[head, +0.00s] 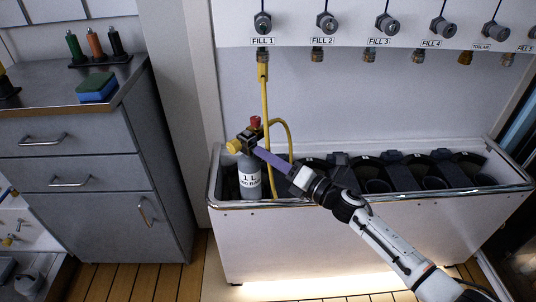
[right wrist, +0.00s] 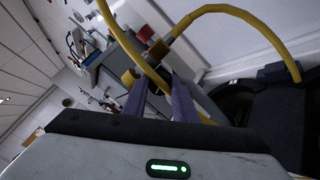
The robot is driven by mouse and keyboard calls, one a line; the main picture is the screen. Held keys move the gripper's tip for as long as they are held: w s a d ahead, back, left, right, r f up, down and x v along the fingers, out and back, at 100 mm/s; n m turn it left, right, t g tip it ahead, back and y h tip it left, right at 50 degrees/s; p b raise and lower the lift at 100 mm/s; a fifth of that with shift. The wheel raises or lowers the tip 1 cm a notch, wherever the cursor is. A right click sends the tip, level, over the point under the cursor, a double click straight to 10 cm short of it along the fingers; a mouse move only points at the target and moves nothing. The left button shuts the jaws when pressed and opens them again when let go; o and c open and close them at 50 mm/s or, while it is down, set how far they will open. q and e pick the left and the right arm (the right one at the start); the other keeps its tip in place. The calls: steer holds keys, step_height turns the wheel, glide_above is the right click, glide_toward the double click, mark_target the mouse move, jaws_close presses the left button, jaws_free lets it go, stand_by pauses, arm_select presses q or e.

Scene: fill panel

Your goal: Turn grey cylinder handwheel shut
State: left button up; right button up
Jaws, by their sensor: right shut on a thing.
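The grey cylinder (head: 250,178), labelled 1 L, stands upright in the left end of the white trough. Its dark valve on top carries a yellow knob (head: 233,146) on the left and a red knob (head: 255,122) above; the yellow knob (right wrist: 129,77) and red knob (right wrist: 146,33) also show in the right wrist view. My right gripper (head: 260,154) reaches in from the right, its purple fingers shut at the valve. My left gripper is not in view.
A yellow hose (head: 264,92) runs from the FILL 1 outlet to the valve and loops behind my fingers. Dark holders (head: 405,172) fill the trough (head: 330,225) to the right. A grey cabinet (head: 85,165) stands at left. Knobs line the panel above.

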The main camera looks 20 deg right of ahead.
arm_select(q)
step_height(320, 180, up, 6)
steer(key=p, duration=0.8)
arm_select(e)
steer(key=shift+a+f+m+h, duration=0.1)
steer(key=shift+m+h, duration=0.05)
steer(key=shift+m, duration=3.6)
steer(key=shift+f+m+h, duration=0.1)
steer(key=shift+m+h, duration=0.1)
steer(key=shift+m, duration=3.6)
steer(key=shift+a+f+m+h, duration=0.1)
steer(key=shift+m+h, duration=0.05)
steer(key=shift+m, duration=3.6)
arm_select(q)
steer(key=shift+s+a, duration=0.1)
arm_select(e)
steer(key=shift+s, duration=0.1)
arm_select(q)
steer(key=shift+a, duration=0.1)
arm_select(e)
steer(key=o, duration=1)
steer(key=shift+o, duration=0.2)
steer(key=shift+d, duration=0.1)
